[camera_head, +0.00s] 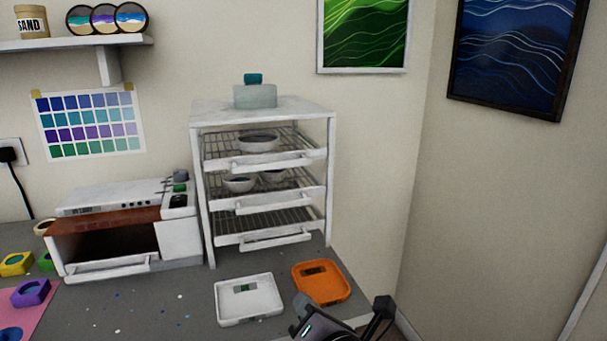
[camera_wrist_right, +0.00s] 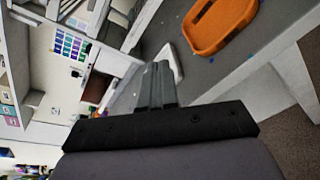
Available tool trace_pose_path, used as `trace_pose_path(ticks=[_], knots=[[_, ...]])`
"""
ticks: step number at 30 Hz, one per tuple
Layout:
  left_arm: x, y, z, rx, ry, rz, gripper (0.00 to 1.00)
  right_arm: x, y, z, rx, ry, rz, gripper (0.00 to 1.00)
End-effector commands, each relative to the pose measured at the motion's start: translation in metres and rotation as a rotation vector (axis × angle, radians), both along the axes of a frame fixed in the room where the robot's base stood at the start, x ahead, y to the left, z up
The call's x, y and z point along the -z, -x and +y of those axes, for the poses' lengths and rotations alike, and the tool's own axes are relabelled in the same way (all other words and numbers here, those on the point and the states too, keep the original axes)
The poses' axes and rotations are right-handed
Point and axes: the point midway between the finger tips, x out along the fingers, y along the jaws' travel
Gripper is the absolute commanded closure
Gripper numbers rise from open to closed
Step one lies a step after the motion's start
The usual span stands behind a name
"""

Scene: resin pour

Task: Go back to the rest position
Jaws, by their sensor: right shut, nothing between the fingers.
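My right gripper (camera_head: 338,323) is at the bottom edge of the head view, in front of the orange tray (camera_head: 335,292) and the white tray (camera_head: 220,307). Its lower part is cut off by the frame. In the right wrist view its two grey fingers (camera_wrist_right: 158,72) are together with nothing between them. The orange tray also shows in the right wrist view (camera_wrist_right: 206,42), apart from the fingers. My left gripper is not in view.
A white rack (camera_head: 331,190) with bowls on its shelves stands behind the trays. A small white oven (camera_head: 182,238) with an open front is to its left. Purple and yellow moulds (camera_head: 30,292) lie at the far left. Bare floor shows right of the counter.

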Motion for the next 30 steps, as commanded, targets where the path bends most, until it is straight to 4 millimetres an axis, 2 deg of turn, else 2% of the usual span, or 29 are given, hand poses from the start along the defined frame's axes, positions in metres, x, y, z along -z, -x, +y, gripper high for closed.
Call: trace_pose_path(ticks=[1,5,11,17,21,27,30], knots=[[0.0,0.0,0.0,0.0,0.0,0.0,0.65,0.018,0.006,-0.005,0.022,-0.113,0.085,1.0],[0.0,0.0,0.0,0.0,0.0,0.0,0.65,0.057,0.022,-0.02,0.1,-0.418,0.284,1.0],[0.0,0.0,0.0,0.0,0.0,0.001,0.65,0.117,0.053,-0.053,0.284,-0.873,0.552,1.0],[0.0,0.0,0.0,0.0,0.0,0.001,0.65,0.176,0.097,-0.098,0.533,-1.313,0.756,1.0],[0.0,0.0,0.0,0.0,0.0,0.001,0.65,0.212,0.135,-0.135,0.732,-1.605,0.838,1.0],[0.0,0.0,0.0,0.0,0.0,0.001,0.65,0.247,0.186,-0.18,0.964,-1.915,0.861,1.0],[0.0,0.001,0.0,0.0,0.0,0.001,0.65,0.254,0.201,-0.192,1.027,-1.997,0.854,1.0]])
